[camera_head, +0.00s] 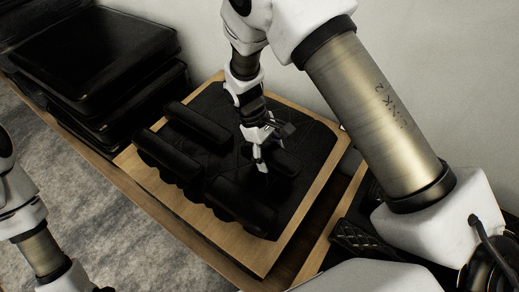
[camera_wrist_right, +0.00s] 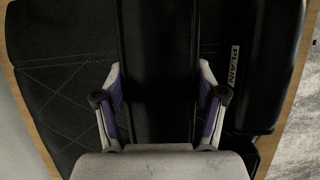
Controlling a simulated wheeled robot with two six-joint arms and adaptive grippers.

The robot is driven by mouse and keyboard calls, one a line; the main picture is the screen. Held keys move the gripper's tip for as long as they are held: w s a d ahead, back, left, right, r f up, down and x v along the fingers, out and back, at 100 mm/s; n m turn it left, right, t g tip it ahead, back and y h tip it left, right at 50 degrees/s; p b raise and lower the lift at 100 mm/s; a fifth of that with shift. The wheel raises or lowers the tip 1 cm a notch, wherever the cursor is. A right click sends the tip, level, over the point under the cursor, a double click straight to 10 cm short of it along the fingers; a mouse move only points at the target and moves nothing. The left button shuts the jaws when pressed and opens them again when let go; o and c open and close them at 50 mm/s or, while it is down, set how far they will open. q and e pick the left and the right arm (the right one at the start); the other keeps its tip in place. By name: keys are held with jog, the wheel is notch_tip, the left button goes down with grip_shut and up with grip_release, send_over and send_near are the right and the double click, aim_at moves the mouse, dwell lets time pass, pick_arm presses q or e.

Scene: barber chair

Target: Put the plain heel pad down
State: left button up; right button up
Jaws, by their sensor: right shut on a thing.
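My right gripper (camera_head: 262,158) points down over the quilted black mat on a wooden board (camera_head: 160,190). It is shut on a long black pad, which I take to be the plain heel pad (camera_wrist_right: 158,50); the pad runs between the two fingers in the right wrist view. In the head view the gripper partly hides this dark pad (camera_head: 284,162). A white label reading PLAIN (camera_wrist_right: 235,62) shows just right of the pad. I cannot tell whether the pad touches the mat. My left gripper is out of view; only part of its arm shows at the left edge.
Other black pads lie on the mat: one in front (camera_head: 240,205), one at the left (camera_head: 168,155) and one at the back (camera_head: 196,122). Black cushions (camera_head: 95,60) stand at the back left. A pale wall is behind. Dark textured items (camera_head: 358,238) lie right of the board.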

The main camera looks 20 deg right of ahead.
aim_at(272, 175)
jog(key=f, duration=0.6)
jog(key=shift+w, duration=0.35)
jog(key=shift+s, duration=0.1)
jog(key=shift+f, duration=0.1)
jog(key=o, duration=1.3)
